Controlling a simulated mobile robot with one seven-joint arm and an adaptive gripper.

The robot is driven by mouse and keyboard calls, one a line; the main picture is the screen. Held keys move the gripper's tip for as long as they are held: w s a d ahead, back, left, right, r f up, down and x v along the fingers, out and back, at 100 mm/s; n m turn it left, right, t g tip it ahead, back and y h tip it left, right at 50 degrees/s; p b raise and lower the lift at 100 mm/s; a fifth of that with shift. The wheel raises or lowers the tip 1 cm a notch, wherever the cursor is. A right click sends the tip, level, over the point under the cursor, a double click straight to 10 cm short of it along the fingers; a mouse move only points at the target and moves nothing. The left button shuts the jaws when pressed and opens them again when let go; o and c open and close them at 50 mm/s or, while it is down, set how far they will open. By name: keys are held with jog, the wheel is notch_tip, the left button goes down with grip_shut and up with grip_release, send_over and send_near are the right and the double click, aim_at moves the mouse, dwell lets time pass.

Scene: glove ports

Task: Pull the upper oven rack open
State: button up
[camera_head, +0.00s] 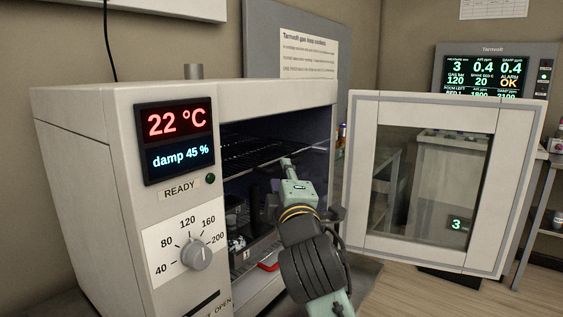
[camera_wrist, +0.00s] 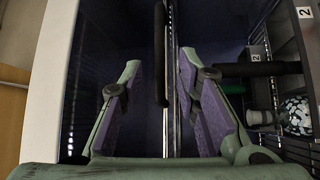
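The oven (camera_head: 120,110) stands with its door open. The upper rack (camera_head: 250,150), dark wire, lies inside near the top of the chamber. My gripper (camera_head: 287,163) reaches into the oven mouth at about the rack's front edge. In the wrist view my gripper (camera_wrist: 158,65) is open, with its two fingers spread. A dark bar (camera_wrist: 160,55) at the rack's front, seen nearly edge-on, runs between the fingers, with visible gaps on both sides. My arm hides part of the chamber in the head view.
The glazed oven door (camera_head: 360,180) is swung out to the right of my arm. Below the upper rack, dark containers (camera_head: 237,212) and other items sit on a lower level. A wall monitor (camera_head: 485,72) hangs at the back right. Floor shows at the lower right.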

jog(key=shift+w+a+r+p, duration=0.1)
jog(key=shift+w+p, duration=0.05)
jog(key=shift+w, duration=0.6)
jog(key=shift+w+a+r+p, duration=0.15)
jog(key=shift+w+p, duration=0.05)
jog(key=shift+w, duration=0.55)
jog(key=shift+w+a+r+p, duration=0.1)
jog(key=shift+w+p, duration=0.05)
jog(key=shift+w, duration=0.6)
grip_shut()
